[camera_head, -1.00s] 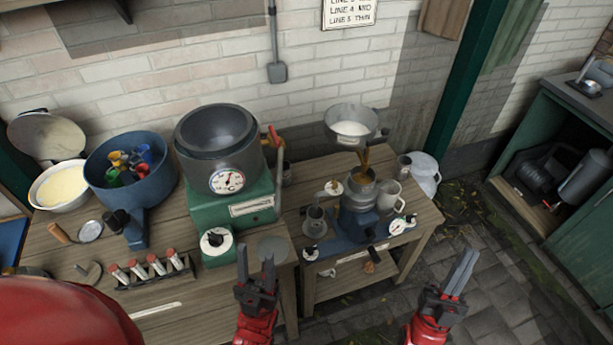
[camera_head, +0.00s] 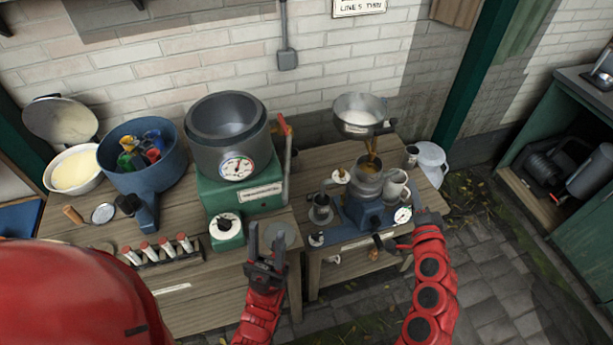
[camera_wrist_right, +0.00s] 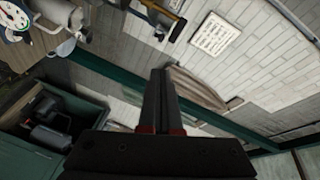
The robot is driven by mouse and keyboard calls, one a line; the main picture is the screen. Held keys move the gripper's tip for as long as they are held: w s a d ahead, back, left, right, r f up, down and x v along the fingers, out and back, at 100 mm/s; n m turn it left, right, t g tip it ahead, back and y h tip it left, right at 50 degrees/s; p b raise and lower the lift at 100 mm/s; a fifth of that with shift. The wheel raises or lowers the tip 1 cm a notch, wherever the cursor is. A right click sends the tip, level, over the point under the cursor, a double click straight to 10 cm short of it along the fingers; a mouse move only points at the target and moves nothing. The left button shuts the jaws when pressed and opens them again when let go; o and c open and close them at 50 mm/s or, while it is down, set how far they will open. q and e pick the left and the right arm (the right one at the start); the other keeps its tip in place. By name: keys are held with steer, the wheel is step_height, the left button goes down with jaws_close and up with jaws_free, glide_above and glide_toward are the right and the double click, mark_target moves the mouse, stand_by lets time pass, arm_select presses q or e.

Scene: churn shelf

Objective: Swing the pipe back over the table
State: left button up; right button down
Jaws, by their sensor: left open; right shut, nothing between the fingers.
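I cannot tell for sure which part is the pipe. A brown spout (camera_head: 371,147) hangs under the metal pan (camera_head: 360,115) and reaches down to the jar (camera_head: 367,180) on the blue machine (camera_head: 362,217). A grey upright tube with a red end (camera_head: 289,150) stands at the right of the green machine (camera_head: 240,190). My left gripper (camera_head: 265,238) is open and empty by the table's front edge. My right gripper (camera_wrist_right: 160,100) is shut and empty in the wrist view. In the head view its hand is beside the dial at the blue machine's right; its fingertips are unclear.
A blue tub of coloured pieces (camera_head: 143,160), a cream bowl (camera_head: 73,170) and a rack of red-topped tubes (camera_head: 160,250) fill the left table. A mug (camera_head: 396,188) stands beside the jar. Paving (camera_head: 490,270) is clear before the green cabinet (camera_head: 580,215).

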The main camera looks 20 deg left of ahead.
steer(key=s+a+r+n+g+y, duration=0.35)
steer(key=a+y, duration=0.25)
steer(key=a, duration=0.2)
steer(key=n+g+y+p, duration=0.3)
steer(key=g+y+p, duration=0.1)
steer(key=g+p, duration=0.1)
glide_toward(288, 165)
steer(key=w, duration=0.2)
steer(key=shift+h, duration=0.3)
steer(key=a, duration=0.1)
steer(key=a+p, duration=0.1)
steer(key=a+f+p, duration=0.1)
steer(key=a, duration=0.1)
steer(key=shift+s+f, duration=0.1)
steer(key=shift+s, duration=0.2)
steer(key=shift+a, duration=0.1)
